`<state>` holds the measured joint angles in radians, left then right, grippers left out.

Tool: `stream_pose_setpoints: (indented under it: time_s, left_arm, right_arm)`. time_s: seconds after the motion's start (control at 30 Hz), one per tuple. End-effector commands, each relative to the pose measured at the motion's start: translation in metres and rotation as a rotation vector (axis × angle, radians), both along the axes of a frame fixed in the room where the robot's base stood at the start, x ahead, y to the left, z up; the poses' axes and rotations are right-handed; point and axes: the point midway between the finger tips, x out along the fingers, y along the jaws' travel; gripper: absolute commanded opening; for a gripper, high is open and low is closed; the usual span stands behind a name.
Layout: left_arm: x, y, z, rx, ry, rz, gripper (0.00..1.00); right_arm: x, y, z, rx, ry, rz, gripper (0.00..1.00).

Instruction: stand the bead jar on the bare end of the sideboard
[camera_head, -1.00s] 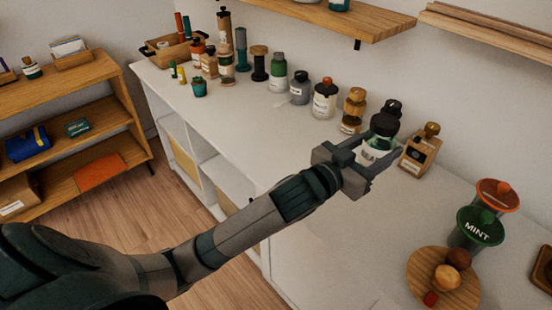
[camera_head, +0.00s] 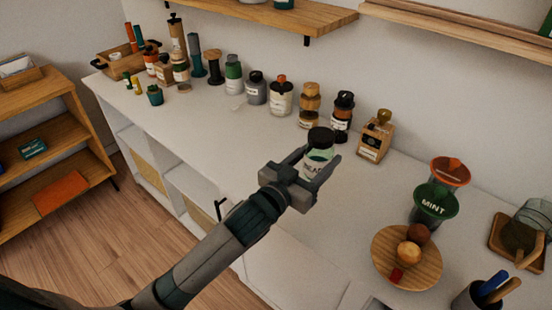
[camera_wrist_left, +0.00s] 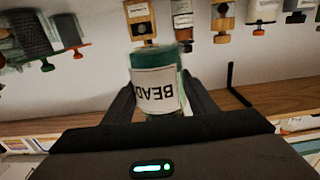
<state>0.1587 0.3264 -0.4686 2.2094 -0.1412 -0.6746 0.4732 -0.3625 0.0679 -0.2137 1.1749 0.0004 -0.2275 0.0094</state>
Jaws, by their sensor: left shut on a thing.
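The bead jar (camera_head: 320,150) has a dark lid, a greenish glass body and a white label. My left gripper (camera_head: 319,160) is shut on it, one finger on each side, over the middle of the white sideboard (camera_head: 345,215). In the left wrist view the jar (camera_wrist_left: 157,92) shows its label reading "BEAD" upside down, between the dark fingers (camera_wrist_left: 158,105). The jar looks upright in the head view. I cannot tell how far it is above the top. My right gripper is not in view.
Several bottles and jars line the wall behind, including a wooden-cased bottle (camera_head: 375,138). To the right stand a green mint canister (camera_head: 434,203), a round wooden board (camera_head: 385,262) with small items, and a pen cup (camera_head: 475,297). The sideboard's front middle is clear. A wooden shelf (camera_head: 270,12) hangs above.

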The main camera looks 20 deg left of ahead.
Motion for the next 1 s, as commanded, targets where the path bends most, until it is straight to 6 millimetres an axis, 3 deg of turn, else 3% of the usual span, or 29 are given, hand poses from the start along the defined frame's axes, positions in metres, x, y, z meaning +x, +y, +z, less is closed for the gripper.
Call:
stream_pose_setpoints:
  time_s: [0.5, 1.0]
  left_arm:
    - [0.050, 0.074, -0.053, 0.002, 0.000, 0.001, 0.21]
    - [0.056, 0.083, -0.060, -0.001, -0.001, 0.000, 0.21]
  right_arm:
    - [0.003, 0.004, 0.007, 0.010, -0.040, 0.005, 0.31]
    - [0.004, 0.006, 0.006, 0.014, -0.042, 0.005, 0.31]
